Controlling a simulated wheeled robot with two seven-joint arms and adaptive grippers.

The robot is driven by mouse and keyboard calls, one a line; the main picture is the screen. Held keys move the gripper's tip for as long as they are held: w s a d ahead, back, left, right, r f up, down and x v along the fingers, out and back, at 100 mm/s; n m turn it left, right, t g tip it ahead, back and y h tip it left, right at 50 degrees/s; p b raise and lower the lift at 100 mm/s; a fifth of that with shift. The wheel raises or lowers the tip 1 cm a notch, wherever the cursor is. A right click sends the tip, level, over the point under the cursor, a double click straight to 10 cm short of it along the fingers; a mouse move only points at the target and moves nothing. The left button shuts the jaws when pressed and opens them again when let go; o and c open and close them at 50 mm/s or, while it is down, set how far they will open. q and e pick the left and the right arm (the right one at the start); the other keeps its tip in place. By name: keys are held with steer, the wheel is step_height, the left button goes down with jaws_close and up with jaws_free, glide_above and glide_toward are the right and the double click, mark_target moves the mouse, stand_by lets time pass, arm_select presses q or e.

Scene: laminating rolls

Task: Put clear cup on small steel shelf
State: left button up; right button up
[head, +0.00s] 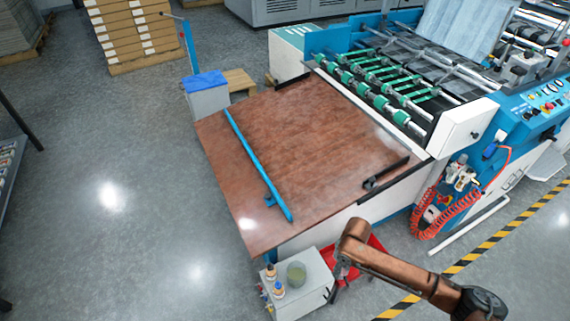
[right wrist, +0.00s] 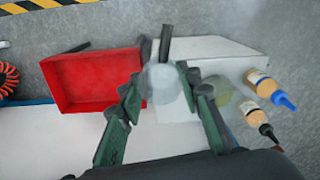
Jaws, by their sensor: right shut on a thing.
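The clear cup (right wrist: 160,78) sits between the fingers of my right gripper (right wrist: 165,92) in the right wrist view, and the gripper is shut on it. In the head view my right gripper (head: 340,268) hangs at the near side of the machine table, and the cup in it cannot be made out. A small pale grey cabinet (head: 308,290) stands just left of the gripper; I cannot tell whether it is the small steel shelf. It also shows behind the cup in the right wrist view (right wrist: 222,52). My left gripper is not in view.
A greenish see-through container (head: 296,273) and bottles (head: 279,287) stand on the cabinet top. A red bin (head: 374,248) is beside it, partly behind my right arm. The brown table (head: 300,130) carries a blue bar (head: 257,163). A rack (head: 10,165) stands at the left edge.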

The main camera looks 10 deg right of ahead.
arm_select(q)
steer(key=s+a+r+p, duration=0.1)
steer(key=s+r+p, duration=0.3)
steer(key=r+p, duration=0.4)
steer(key=p, duration=0.5)
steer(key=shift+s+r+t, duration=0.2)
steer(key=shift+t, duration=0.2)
arm_select(e)
steer(key=s+a+r+m, duration=0.2)
steer(key=r, duration=1)
steer(key=s+a+r+m, duration=0.1)
steer(key=s+r+m, duration=0.1)
steer(key=r, duration=1.1)
steer(key=s+a+r+m, duration=0.2)
steer(key=s+r, duration=0.1)
steer(key=r, duration=1)
steer(key=shift+a, duration=0.3)
